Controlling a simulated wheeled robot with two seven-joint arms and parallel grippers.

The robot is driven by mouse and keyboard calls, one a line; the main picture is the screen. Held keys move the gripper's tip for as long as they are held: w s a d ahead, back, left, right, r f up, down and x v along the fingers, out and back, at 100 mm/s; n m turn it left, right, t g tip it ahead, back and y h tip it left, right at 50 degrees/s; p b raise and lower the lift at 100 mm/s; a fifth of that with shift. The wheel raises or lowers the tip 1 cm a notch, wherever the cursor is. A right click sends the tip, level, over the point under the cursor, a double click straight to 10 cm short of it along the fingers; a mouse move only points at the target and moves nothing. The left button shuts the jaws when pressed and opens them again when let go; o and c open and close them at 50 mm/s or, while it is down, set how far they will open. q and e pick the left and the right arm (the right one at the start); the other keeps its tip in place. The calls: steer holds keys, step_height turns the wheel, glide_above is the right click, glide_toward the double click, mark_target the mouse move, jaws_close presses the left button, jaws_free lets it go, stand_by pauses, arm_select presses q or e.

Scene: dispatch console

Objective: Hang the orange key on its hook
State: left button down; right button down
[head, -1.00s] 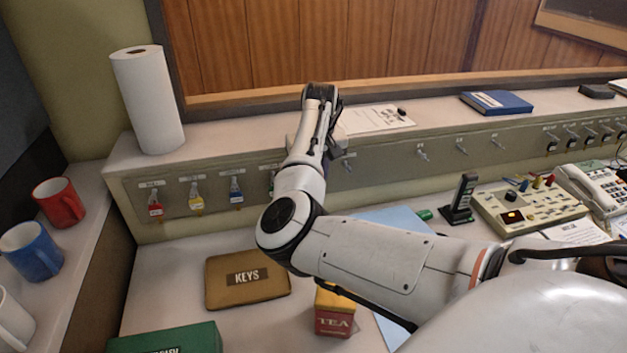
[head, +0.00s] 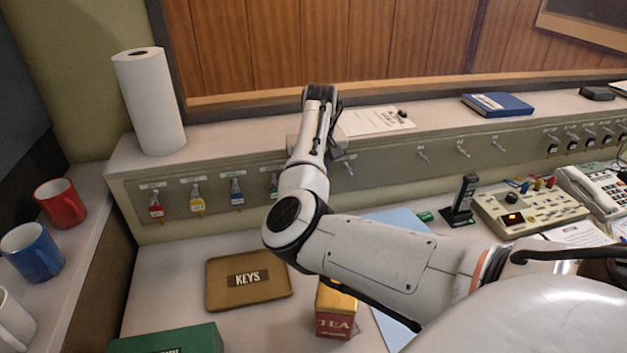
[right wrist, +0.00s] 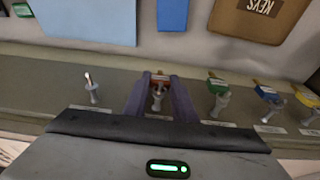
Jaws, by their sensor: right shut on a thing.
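The orange key (right wrist: 159,78) is between the two purple fingers of my right gripper (right wrist: 160,80) in the right wrist view. The fingers are shut on it. The key lines up with a metal hook (right wrist: 157,98) on the rail front; whether it bears on the hook cannot be told. In the head view my right arm covers the key and the fingers. My left gripper is in neither view.
Green (right wrist: 218,88), blue (head: 237,193), yellow (head: 197,201) and red (head: 156,206) keys hang beside it. An empty hook (right wrist: 92,86) is on its other side. A KEYS tray (head: 212,297) and TEA tin (head: 335,324) stand on the desk below.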

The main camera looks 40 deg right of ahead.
steer(key=shift+w+d, duration=0.2)
steer(key=shift+w, duration=0.05)
steer(key=c, duration=1.4)
jaws_free()
steer(key=shift+f, duration=0.1)
steer(key=shift+s, duration=0.1)
steer(key=shift+v, duration=3)
steer(key=shift+a, duration=0.1)
steer(key=shift+f, duration=0.1)
